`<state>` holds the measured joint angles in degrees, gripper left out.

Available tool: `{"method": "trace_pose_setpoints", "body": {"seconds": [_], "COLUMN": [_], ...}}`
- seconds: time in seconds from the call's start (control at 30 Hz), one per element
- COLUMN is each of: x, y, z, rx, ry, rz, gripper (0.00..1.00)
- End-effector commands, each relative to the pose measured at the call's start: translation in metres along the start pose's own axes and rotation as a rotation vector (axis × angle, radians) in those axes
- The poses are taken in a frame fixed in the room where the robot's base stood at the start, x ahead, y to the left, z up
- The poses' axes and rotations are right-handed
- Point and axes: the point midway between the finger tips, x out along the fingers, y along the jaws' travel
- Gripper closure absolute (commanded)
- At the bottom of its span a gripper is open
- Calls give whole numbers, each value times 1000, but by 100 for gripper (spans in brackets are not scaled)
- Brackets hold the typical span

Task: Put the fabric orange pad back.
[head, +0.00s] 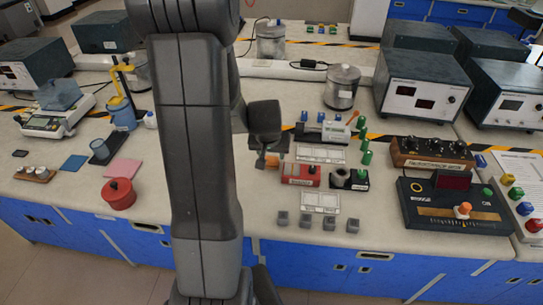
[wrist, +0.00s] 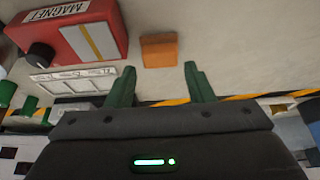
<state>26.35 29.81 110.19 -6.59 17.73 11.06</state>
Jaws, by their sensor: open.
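The orange pad (wrist: 159,51) is a small flat block on the pale bench top in the wrist view. In the head view a bit of it (head: 272,160) shows beside my gripper (head: 266,163), partly hidden by it. My gripper in the wrist view (wrist: 160,69) is open, its two green fingers apart and empty. The pad lies just beyond the fingertips, roughly centred between them. Other flat pads lie at the left in the head view: a pink pad (head: 123,168) and a blue pad (head: 73,163).
A red magnet box (wrist: 80,35) stands close to the orange pad; it also shows in the head view (head: 300,175). A white label card (head: 320,154) and several green pieces (head: 366,155) are nearby. A red pot (head: 119,195) stands at the left. My arm hides the middle of the bench.

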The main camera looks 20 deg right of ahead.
Motion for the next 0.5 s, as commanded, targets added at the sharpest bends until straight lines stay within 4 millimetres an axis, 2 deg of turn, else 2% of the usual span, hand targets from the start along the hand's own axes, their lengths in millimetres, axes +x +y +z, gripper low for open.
{"method": "trace_pose_setpoints", "body": {"seconds": [0.03,0.3,0.5], "x": [-10,-54,-77], "y": [0,0,0], "z": [-1,-1,-1], "rx": [0,0,0], "ry": [4,4,3], "rz": [0,0,0], "gripper": [52,52,52]}}
